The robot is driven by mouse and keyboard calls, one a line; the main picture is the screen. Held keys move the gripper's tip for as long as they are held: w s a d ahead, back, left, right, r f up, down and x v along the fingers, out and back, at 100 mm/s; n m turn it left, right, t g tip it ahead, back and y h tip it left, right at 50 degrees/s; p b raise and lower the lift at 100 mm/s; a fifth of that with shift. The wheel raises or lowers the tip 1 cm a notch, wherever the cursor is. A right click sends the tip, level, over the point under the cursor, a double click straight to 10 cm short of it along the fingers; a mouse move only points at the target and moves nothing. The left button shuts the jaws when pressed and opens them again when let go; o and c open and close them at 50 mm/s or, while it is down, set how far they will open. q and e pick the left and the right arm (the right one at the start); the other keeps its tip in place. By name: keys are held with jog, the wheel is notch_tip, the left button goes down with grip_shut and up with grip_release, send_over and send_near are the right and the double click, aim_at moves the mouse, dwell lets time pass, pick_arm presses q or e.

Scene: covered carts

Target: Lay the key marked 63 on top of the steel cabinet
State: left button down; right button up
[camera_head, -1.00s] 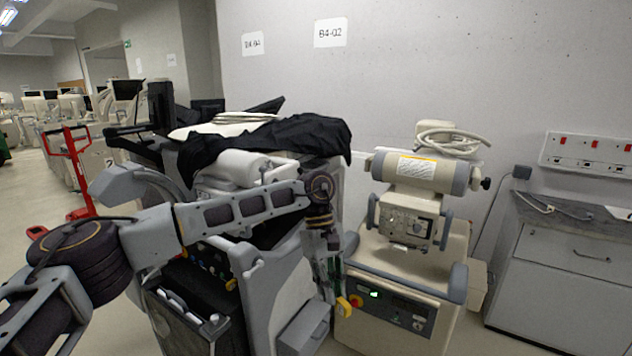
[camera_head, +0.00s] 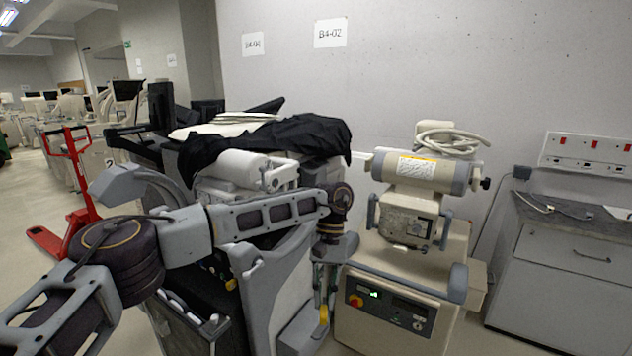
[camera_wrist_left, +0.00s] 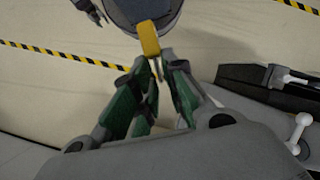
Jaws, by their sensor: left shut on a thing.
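My left gripper (camera_head: 322,290) points down in front of the covered cart and is shut on a yellow-ended key (camera_head: 323,314). In the left wrist view, the key's yellow part (camera_wrist_left: 149,40) sticks out past the green-padded fingers (camera_wrist_left: 150,78). No number can be read on it, so I cannot tell whether it is 63. A grey cabinet with a drawer (camera_head: 570,255) and a dark worktop stands at the far right, well apart from the gripper; it looks like the steel cabinet. My right gripper is not in view.
A beige machine (camera_head: 400,310) with a front panel stands between my gripper and the cabinet. A cart under a black cover (camera_head: 290,137) is behind my arm. Cables (camera_head: 540,203) and a white sheet (camera_head: 617,213) lie on the worktop. A red pallet truck (camera_head: 70,200) stands left.

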pick_arm(q)
jog(key=s+a+f, duration=0.2)
jog(key=a+f, duration=0.8)
jog(key=a, duration=0.2)
jog(key=s+a+f, duration=0.3)
jog(key=a+f, duration=0.7)
jog(key=a, duration=0.1)
jog(key=shift+a+f, duration=0.2)
jog(key=shift+a, duration=0.2)
jog(key=shift+f, duration=0.1)
jog(key=w+d+x, duration=0.1)
jog(key=x, duration=1.3)
jog(key=shift+w+f, duration=0.25)
jog(key=shift+f, duration=0.1)
jog(key=shift+d, duration=0.1)
jog(key=shift+d, duration=0.15)
